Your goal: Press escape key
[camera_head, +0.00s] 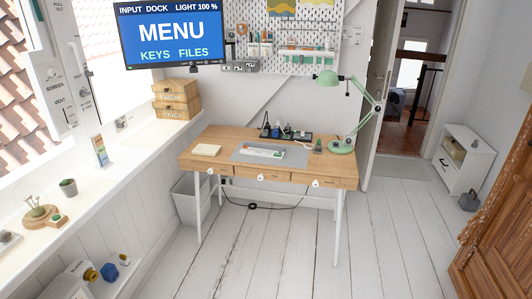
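No escape key can be made out at this distance. A wall screen (158,31) at the upper left reads "INPUT DOCK", "LIGHT 100 %", "MENU", "KEYS" and "FILES". A wooden desk (222,140) stands against the back wall. On it lies a grey mat (241,158) with a flat white and green item on it, too small to identify as a keyboard. My gripper is not in view.
A green lamp (341,146) stands at the desk's right, and dark devices with cables are at its back. A white bin (187,198) stands left of the desk. A long sill (92,187) runs along the left. The white plank floor (265,255) in front is clear.

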